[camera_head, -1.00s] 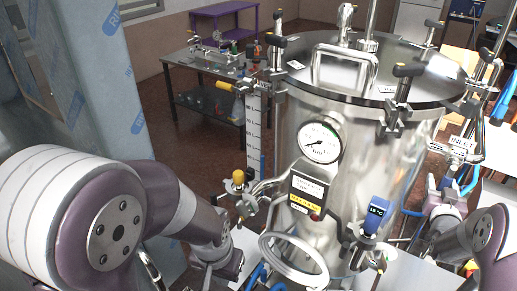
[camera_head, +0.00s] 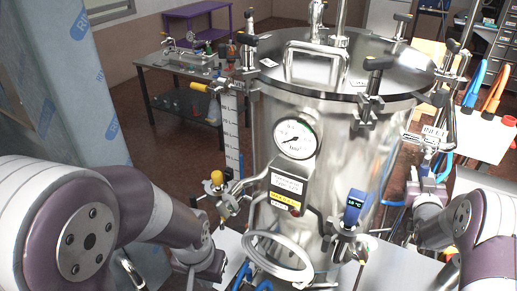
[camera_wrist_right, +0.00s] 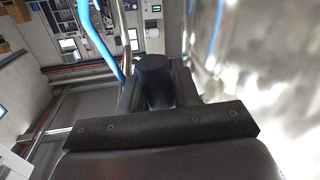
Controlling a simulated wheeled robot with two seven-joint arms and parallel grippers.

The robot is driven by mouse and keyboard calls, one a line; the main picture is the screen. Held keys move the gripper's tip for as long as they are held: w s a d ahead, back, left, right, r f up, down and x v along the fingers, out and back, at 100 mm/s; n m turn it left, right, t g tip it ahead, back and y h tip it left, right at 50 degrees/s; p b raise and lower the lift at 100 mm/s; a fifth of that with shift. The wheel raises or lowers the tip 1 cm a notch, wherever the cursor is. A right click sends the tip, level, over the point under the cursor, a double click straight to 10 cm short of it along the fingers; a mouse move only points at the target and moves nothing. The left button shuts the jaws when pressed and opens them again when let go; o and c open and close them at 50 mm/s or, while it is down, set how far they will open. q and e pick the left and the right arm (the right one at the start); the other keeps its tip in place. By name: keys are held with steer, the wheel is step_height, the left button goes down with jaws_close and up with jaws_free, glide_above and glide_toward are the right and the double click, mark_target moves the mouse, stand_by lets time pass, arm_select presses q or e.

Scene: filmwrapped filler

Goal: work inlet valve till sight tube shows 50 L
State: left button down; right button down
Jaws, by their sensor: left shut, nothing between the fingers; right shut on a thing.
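The steel tank (camera_head: 325,150) stands in the middle of the head view. Its sight tube scale (camera_head: 232,130) is on the left side; the liquid level is too small to read. The INLET label (camera_head: 431,135) hangs on the pipework at the right. My right gripper (camera_head: 426,190) is below that label. In the right wrist view the right gripper (camera_wrist_right: 153,92) is shut on a dark round knob (camera_wrist_right: 153,70), apparently the inlet valve handle. My left gripper (camera_head: 200,268) is shut and empty at the lower left of the tank, its fingertips hard to make out.
A pressure gauge (camera_head: 295,138), a yellow-capped valve (camera_head: 217,178) and a blue temperature display (camera_head: 355,205) are on the tank front. A steel hoop (camera_head: 280,255) juts out low in front. A blue hose (camera_wrist_right: 92,35) passes beside the right gripper. A wrapped column (camera_head: 75,80) stands at left.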

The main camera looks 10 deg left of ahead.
steer(key=shift+s+d+r+n+g+h+b, duration=0.1)
steer(key=shift+s+d+r+n+g+b, duration=0.2)
steer(key=shift+d+n+b, duration=0.6)
steer(key=shift+s+d+r+n+g+h+b, duration=0.15)
steer(key=shift+d+r+n+b, duration=0.35)
steer(key=shift+n+b, duration=0.75)
steer(key=shift+s+d+r+n+g+h+b, duration=0.15)
steer(key=shift+s+d+r+n+b, duration=0.15)
steer(key=shift+d+n+b, duration=0.75)
steer(key=shift+a, duration=0.2)
stand_by(1.0)
